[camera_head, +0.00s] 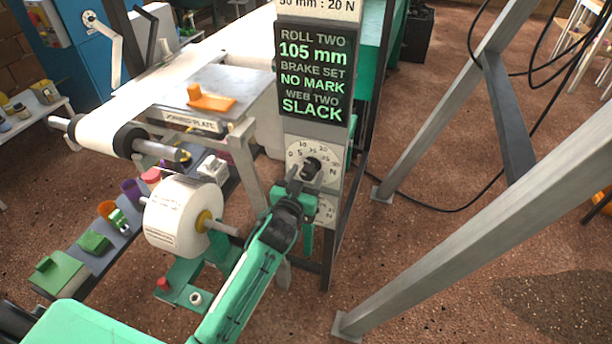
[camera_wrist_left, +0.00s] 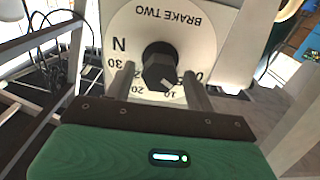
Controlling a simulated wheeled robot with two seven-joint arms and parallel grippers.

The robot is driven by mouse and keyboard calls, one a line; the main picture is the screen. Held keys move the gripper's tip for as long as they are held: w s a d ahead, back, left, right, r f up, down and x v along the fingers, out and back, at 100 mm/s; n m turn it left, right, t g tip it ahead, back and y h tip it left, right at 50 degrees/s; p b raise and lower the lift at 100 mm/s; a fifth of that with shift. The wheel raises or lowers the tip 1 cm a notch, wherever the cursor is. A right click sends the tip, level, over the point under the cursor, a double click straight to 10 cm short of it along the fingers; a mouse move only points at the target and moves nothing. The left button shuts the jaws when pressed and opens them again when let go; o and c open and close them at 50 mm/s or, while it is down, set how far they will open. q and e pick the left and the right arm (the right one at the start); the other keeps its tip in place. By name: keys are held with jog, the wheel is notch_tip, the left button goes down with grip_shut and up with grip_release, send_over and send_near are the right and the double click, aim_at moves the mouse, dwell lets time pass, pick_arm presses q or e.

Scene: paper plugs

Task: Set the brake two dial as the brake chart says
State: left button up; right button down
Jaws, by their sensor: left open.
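The brake two dial (camera_wrist_left: 125,25) is a white round plate marked in N. It appears upside down in the left wrist view, with its dark hexagonal knob (camera_wrist_left: 158,66) in the middle. The dial (camera_head: 329,157) also shows on the grey post in the head view. My left gripper (camera_head: 303,182) is at this dial; in the left wrist view its open fingers (camera_wrist_left: 159,74) stand either side of the knob, without a visible grip. The screen (camera_head: 314,72) reads roll two 105 mm, brake set no mark, web two slack. The chart (camera_head: 318,5) is mostly cut off; "50 mm : 20 N" shows.
A white paper roll (camera_head: 172,216) on a spindle is left of my arm.

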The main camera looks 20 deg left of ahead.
pick_arm(q)
jog(key=shift+c, duration=0.2)
jog(key=c, duration=0.9)
jog(key=shift+c, duration=0.2)
jog(key=shift+m, duration=0.3)
jog(key=m+p, duration=0.2)
jog(key=m, duration=0.1)
jog(key=shift+d+r+m, duration=0.1)
jog(key=shift+m, duration=0.2)
jog(key=m+p, duration=0.2)
jog(key=m, duration=0.2)
jog(key=shift+d, duration=0.1)
jog(key=shift+f+m, duration=0.2)
jog(key=shift+m, duration=1.5)
pick_arm(e)
notch_tip(320, 180, down, 11)
jog(key=s+g, duration=0.1)
jog(key=shift+s+d+r, duration=0.15)
jog(key=shift+s+d, duration=0.15)
jog(key=shift+s, duration=0.1)
pick_arm(q)
jog(key=shift+p, duration=0.3)
pick_arm(e)
jog(key=shift+s+f, duration=0.1)
jog(key=shift+f, duration=0.1)
